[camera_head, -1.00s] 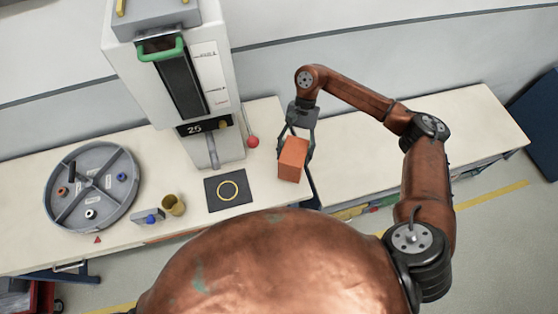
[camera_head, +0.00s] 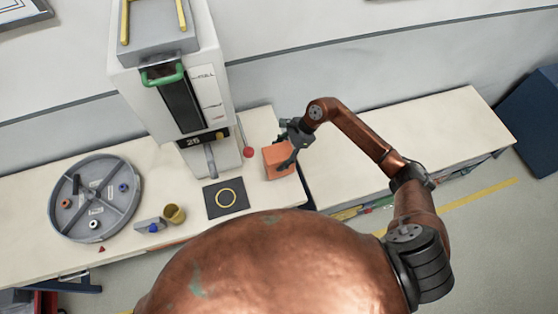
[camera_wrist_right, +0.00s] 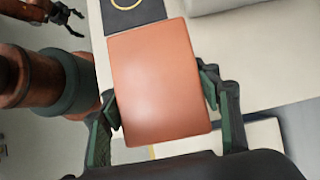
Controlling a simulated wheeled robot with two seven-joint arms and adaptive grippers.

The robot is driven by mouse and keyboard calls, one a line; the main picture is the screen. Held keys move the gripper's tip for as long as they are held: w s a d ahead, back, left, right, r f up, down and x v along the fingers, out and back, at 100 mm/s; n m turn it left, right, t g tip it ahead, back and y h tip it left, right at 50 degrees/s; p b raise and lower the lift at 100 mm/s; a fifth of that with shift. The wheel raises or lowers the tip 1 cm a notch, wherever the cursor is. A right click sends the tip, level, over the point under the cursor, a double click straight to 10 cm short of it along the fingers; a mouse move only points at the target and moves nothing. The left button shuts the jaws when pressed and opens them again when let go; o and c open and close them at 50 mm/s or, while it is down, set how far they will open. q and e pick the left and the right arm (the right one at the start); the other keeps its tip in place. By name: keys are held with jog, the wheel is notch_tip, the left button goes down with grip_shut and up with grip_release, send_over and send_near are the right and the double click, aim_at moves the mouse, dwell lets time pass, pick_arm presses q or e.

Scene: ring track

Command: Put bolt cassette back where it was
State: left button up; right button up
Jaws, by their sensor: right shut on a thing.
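The bolt cassette appears to be the plain orange box (camera_head: 275,161); it fills the middle of the right wrist view (camera_wrist_right: 160,85). My right gripper (camera_head: 285,151) is shut on it, with one finger on each side in the wrist view. The box is at the right end of the left bench, right of the red ball knob. I cannot tell whether it touches the bench top. My left gripper (camera_wrist_right: 72,20) shows small at the top left of the wrist view, its fingers apart and empty; it is outside the head view.
The white machine (camera_head: 185,95) with a green handle stands left of the box, its red knob (camera_head: 248,152) close by. A dark mat (camera_head: 211,207) with a yellow ring, a brass cup (camera_head: 175,214) and a round grey tray (camera_head: 135,203) lie further left. The right bench (camera_head: 455,125) is mostly clear.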

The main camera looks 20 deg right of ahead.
notch_tip(320, 180, down, 3)
jog(key=shift+f+p, duration=0.1)
jog(key=shift+p, duration=0.2)
jog(key=shift+f, duration=0.15)
jog(key=shift+f, duration=0.1)
jog(key=o, duration=0.8)
jog(key=shift+f, duration=0.1)
jog(key=o, duration=0.5)
